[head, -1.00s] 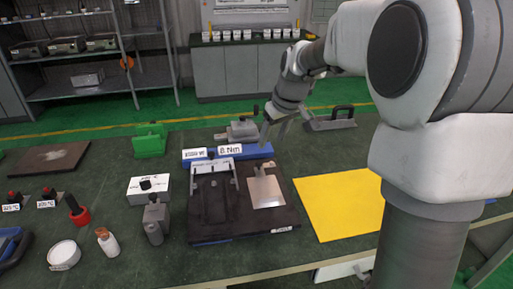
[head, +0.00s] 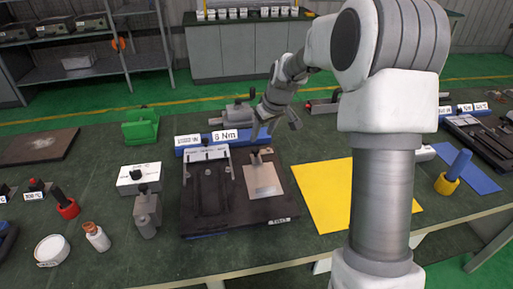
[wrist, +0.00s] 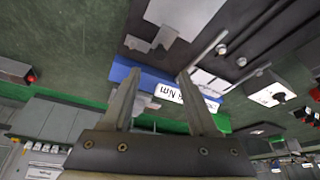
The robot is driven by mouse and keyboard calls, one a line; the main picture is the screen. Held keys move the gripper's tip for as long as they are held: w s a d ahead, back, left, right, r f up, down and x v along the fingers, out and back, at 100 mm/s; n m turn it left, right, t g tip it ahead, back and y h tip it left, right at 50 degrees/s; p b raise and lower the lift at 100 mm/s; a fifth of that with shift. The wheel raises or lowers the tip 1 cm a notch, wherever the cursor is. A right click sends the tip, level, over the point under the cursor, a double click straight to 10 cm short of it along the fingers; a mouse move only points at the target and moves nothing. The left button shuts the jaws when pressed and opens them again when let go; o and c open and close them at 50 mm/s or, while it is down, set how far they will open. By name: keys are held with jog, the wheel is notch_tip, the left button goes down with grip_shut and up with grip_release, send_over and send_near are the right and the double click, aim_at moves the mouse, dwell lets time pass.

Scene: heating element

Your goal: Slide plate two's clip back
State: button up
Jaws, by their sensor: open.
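A dark base (head: 235,222) with a front label that seems to read "TWO" stands mid-table in the head view. It bears a dark slotted frame on its left and a pale metal plate (head: 263,181) on its right. A small grey clip (head: 262,158) sits at the plate's back edge; it also shows in the wrist view (wrist: 162,38). My gripper (head: 265,133) is open and empty, above and just behind the clip. In the wrist view its fingers (wrist: 158,73) are spread apart, with the clip beyond the tips. No contact shows.
A blue bar (head: 186,149) with white labels lies behind the base, below my fingers. A yellow sheet (head: 322,195) lies to the right. A grey block (head: 147,213) and a white box (head: 139,180) stand left. A grey device (head: 232,115) stands behind.

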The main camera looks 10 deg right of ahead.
aim_at(255, 149)
jog(key=x, duration=0.8)
jog(key=shift+w+f, duration=0.25)
jog(key=shift+f, duration=0.1)
grip_shut()
dwell(0.9)
